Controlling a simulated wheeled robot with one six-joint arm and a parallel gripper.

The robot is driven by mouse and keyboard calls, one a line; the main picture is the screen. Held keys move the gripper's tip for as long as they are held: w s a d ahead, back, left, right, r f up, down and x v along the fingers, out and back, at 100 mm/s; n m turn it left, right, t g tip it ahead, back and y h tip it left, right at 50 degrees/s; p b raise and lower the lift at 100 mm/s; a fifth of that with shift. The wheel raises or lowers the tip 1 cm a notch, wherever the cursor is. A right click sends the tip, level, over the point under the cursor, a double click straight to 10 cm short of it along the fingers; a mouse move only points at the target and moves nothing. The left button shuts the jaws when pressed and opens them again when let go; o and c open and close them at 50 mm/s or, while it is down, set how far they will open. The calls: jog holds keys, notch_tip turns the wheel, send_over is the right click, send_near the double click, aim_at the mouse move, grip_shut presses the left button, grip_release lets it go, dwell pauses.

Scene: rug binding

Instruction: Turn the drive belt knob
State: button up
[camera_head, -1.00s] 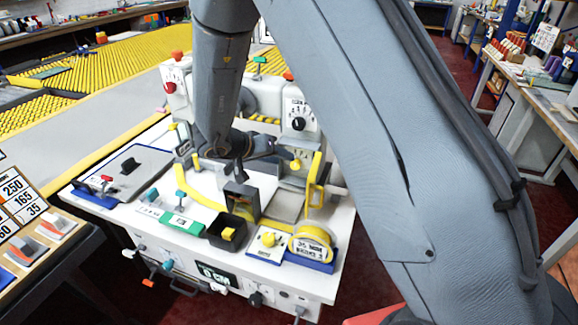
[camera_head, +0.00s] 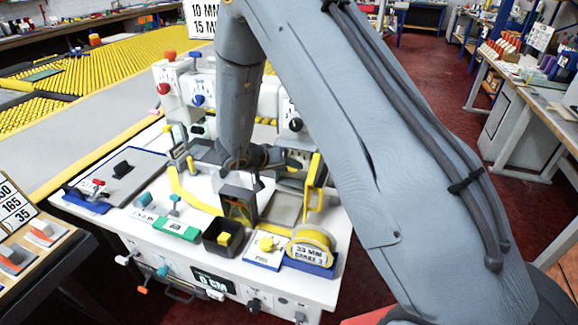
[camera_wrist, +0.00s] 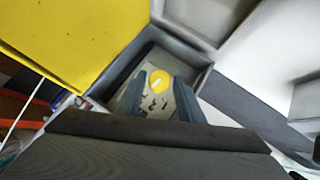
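I see no clear contact with the knob. In the head view my gripper (camera_head: 288,160) is over the back right of the white machine (camera_head: 185,262), and its arm hides the knob there.
A yellow upright guard (camera_head: 314,188) stands just right of my gripper. A dark bracket (camera_head: 239,203) stands in front of it. A black knob (camera_head: 295,125) is behind.

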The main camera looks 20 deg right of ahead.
jog(key=shift+f, duration=0.1)
jog(key=c, duration=0.8)
jog(key=shift+d+m+t+y+p, duration=0.15)
jog(key=shift+m+t+y+p, duration=0.2)
jog(key=shift+y, duration=0.15)
jog(key=o, duration=0.8)
